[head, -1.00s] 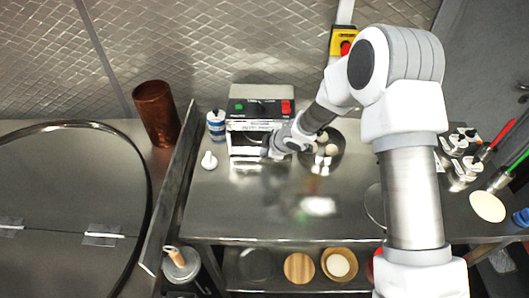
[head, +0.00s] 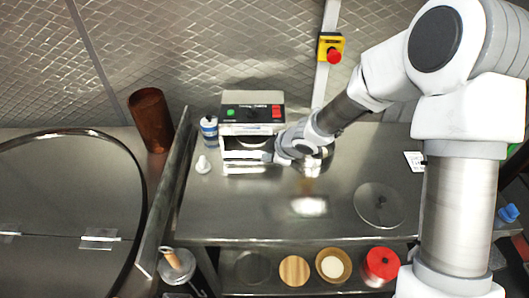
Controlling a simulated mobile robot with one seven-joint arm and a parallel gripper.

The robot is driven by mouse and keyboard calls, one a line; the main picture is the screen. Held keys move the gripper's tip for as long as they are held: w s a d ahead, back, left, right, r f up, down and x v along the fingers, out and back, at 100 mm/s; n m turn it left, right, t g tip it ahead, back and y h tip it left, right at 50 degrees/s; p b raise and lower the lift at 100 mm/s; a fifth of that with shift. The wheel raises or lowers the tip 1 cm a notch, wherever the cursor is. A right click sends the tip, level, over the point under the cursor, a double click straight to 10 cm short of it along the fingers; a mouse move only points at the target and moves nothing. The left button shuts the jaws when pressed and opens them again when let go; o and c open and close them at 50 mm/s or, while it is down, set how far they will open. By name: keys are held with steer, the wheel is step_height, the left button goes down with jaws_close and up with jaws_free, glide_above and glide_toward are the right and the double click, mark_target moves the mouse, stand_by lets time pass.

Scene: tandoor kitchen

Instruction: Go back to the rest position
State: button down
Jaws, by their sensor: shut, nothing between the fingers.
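My gripper (head: 268,157) is at the end of my arm, near the front right of a white machine with green and red buttons (head: 252,115). The fingers are small in the head view and partly merge with the machine's front; they look shut with nothing held. I cannot tell whether they touch the machine.
A yellow box with a red emergency button (head: 331,48) is on the back wall. A blue-and-white can (head: 209,127) and a small white item (head: 203,165) stand left of the machine. A round lid (head: 380,206) lies at the right. The counter's middle is clear.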

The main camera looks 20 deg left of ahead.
steer(key=shift+s+d+r, duration=0.1)
steer(key=shift+r, duration=0.05)
steer(key=shift+d, duration=0.1)
steer(key=d+r+m+t+h, duration=0.3)
steer(key=d+r+m+h, duration=0.45)
steer(key=d+r, duration=1.15)
steer(key=s+d+r+m, duration=0.1)
steer(key=s+d+m, duration=0.2)
steer(key=s, duration=0.4)
steer(key=s+d+r+m+g+y, duration=0.1)
steer(key=s+d+m, duration=0.3)
steer(key=s, duration=0.4)
steer(key=s+d+r+m, duration=0.2)
steer(key=s+d+m, duration=0.2)
steer(key=s, duration=0.3)
steer(key=shift+s+r+m+g+b, duration=0.3)
steer(key=shift+r+m+b, duration=0.1)
steer(key=shift+m, duration=0.45)
